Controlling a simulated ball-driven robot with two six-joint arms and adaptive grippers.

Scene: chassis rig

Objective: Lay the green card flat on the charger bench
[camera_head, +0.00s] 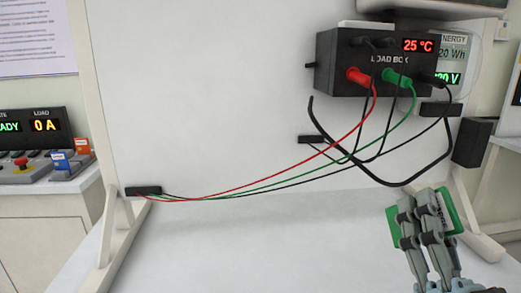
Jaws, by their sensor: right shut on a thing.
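My right gripper (412,215) is at the lower right, over the front of the white surface. It is shut on the green card (453,216), which is green with a pale middle and stands tilted beside the fingers. The fingers hide part of the card. At the left edge stands a white bench (40,206) with a dark panel reading "READY" and "0 A"; I cannot tell for sure that it is the charger bench. The card is far from it, across the picture. My left gripper is not in view.
A black load box (347,62) with red, green and black cables hangs on a white framed board (220,90). Cables droop to a black clip (143,191). The white surface (250,250) in front is clear.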

